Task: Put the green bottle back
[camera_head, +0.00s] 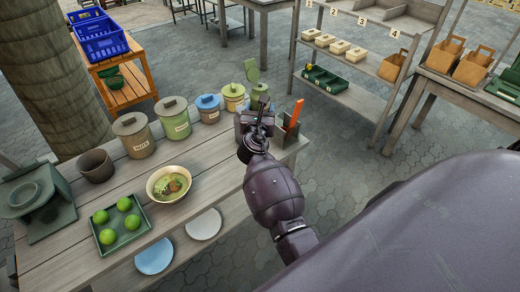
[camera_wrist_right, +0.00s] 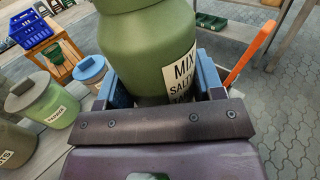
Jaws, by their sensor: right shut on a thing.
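The green bottle (camera_wrist_right: 145,45) is a rounded green vessel with a narrower top and a white label reading "MIX SALT". In the right wrist view it stands between the blue fingers of my right gripper (camera_wrist_right: 158,88), which is shut on it. Its top is cut off by the frame edge. In the head view the right gripper (camera_head: 257,122) is at the far right end of the wooden table, with the green bottle (camera_head: 259,95) just beyond it, partly hidden. Whether its base touches the table is hidden. My left gripper is not in view.
Left of the bottle stand a yellow jar (camera_head: 233,96), a blue-lidded jar (camera_head: 208,108) and lidded canisters (camera_head: 172,117). A holder (camera_head: 285,130) with an orange-handled tool is close on the right. A bowl (camera_head: 169,184) and a tray of limes (camera_head: 120,222) lie nearer.

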